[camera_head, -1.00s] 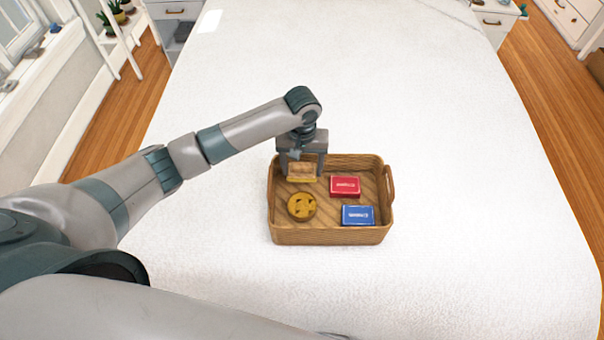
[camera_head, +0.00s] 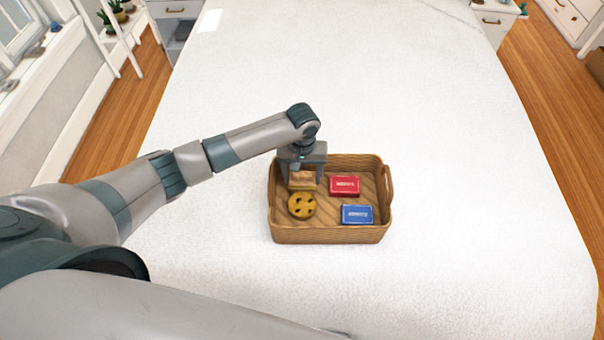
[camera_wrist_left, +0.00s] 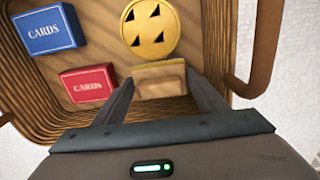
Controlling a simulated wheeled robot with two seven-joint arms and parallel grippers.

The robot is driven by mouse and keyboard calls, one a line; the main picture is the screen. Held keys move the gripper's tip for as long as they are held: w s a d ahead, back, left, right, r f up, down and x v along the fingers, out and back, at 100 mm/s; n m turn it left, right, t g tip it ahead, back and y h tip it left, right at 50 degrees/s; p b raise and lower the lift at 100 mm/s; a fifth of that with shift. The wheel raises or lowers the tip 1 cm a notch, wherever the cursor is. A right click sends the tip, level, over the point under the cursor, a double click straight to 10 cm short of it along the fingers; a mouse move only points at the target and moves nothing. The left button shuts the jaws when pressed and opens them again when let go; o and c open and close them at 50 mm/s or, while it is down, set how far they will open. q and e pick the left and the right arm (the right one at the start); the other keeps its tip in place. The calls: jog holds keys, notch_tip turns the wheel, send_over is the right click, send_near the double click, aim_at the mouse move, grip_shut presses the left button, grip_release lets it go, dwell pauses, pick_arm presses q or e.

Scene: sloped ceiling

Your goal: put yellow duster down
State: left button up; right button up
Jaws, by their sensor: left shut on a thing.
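The yellow duster (camera_head: 302,181) has a wooden-brown top and a yellow lower part. It is between the fingers of my left gripper (camera_head: 303,178), which is shut on it inside the wicker basket (camera_head: 330,236), at the basket's back left. In the left wrist view the duster (camera_wrist_left: 158,80) sits between the two fingers of the left gripper (camera_wrist_left: 160,90). I cannot tell whether its underside touches the basket floor. My right gripper is not in view.
In the basket are a round yellow object (camera_head: 302,205) just in front of the duster, a red card box (camera_head: 344,185) and a blue card box (camera_head: 357,214). The basket stands on a white bed (camera_head: 450,200) with wide clear room around it.

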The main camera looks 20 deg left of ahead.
aim_at(302, 173)
pick_arm(q)
jog(key=shift+f, duration=0.15)
jog(key=o, duration=1.1)
jog(key=shift+c, duration=0.2)
notch_tip(302, 173, up, 13)
jog(key=b, duration=0.2)
jog(key=shift+f, duration=0.15)
